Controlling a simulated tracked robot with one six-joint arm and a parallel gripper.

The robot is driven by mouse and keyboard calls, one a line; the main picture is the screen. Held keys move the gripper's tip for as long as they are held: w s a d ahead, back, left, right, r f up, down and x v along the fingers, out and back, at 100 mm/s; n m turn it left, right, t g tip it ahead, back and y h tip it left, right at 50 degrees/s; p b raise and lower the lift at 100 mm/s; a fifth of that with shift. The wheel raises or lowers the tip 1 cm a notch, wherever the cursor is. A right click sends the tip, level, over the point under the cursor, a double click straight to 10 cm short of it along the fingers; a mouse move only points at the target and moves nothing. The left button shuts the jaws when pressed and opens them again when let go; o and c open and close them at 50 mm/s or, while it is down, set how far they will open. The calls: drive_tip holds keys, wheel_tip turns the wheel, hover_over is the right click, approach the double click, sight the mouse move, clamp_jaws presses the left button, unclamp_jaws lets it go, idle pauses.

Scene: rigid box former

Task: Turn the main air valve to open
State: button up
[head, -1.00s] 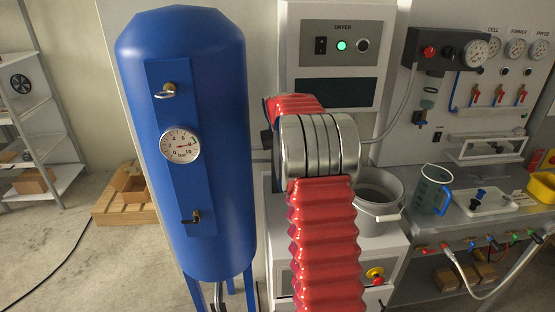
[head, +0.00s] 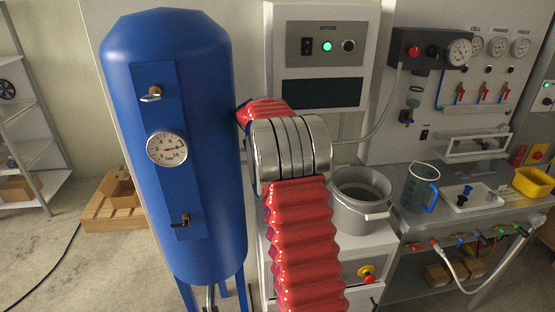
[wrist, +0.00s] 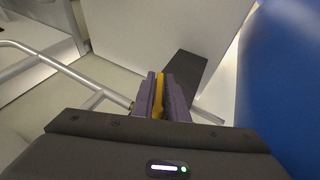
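In the wrist view, a narrow yellow lever (wrist: 158,96), which looks like the main air valve's handle, stands between the two dark purple fingers of my gripper (wrist: 162,92). The fingers are close on both sides of it, with no clear gap. A small brass-coloured bit shows at the left finger's base, beside a grey pipe. The valve body is mostly hidden behind the fingers and gripper housing. In the head view, neither gripper nor lever shows; my red-sleeved arm reaches behind the blue air tank (head: 215,130).
The tank carries a pressure gauge (head: 167,148) and small brass fittings. A dryer cabinet (head: 320,60) and a grey bucket (head: 362,200) stand right of it. A wooden pallet (head: 108,210) lies on the left floor. In the wrist view, a grey pipe (wrist: 60,68) crosses at left.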

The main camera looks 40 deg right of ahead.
drive_tip(key=o, duration=0.3)
drive_tip(key=shift+r, duration=0.1)
drive_tip(key=shift+w, duration=0.1)
drive_tip(key=shift+r, duration=0.1)
